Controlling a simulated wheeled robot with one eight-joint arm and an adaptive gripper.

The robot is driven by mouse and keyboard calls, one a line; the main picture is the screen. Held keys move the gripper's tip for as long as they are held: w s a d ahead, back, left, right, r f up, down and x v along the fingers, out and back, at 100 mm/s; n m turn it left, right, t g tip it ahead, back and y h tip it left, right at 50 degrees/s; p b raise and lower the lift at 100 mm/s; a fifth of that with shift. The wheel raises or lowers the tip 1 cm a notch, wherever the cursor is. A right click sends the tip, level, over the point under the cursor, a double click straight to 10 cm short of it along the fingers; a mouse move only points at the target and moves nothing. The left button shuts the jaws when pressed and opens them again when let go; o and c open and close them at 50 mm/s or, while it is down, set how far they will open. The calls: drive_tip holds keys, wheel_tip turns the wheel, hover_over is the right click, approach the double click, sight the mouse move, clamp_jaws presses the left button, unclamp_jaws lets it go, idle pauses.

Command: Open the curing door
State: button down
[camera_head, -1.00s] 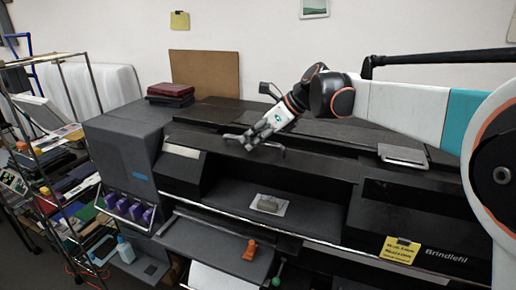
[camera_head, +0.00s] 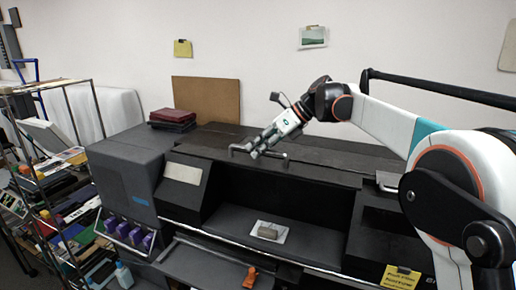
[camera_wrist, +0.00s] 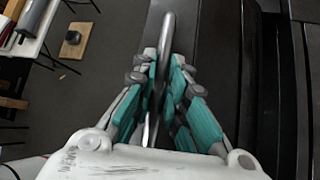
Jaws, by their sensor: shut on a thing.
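The curing door (camera_head: 325,173) is the long dark panel along the front top of the black printer. It is raised, and a wide dark opening shows below its front edge. Its bar handle (camera_head: 280,156) runs along the panel. My gripper (camera_head: 257,150) is shut on the handle near its middle. In the wrist view the grey handle (camera_wrist: 168,35) runs between the teal-padded fingers of my gripper (camera_wrist: 163,75), with the dark door (camera_wrist: 208,30) beside it. The fingers hide part of the handle.
A small grey block on a white sheet (camera_head: 280,236) lies inside the opening. An orange-handled tool (camera_head: 250,276) lies below it in front. Dark red books (camera_head: 172,116) and a brown board (camera_head: 206,104) are behind left. A cluttered wire rack (camera_head: 40,190) stands at the left.

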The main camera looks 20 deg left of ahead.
drive_tip(key=c, duration=1.6)
unclamp_jaws()
drive_tip(key=v, duration=1.2)
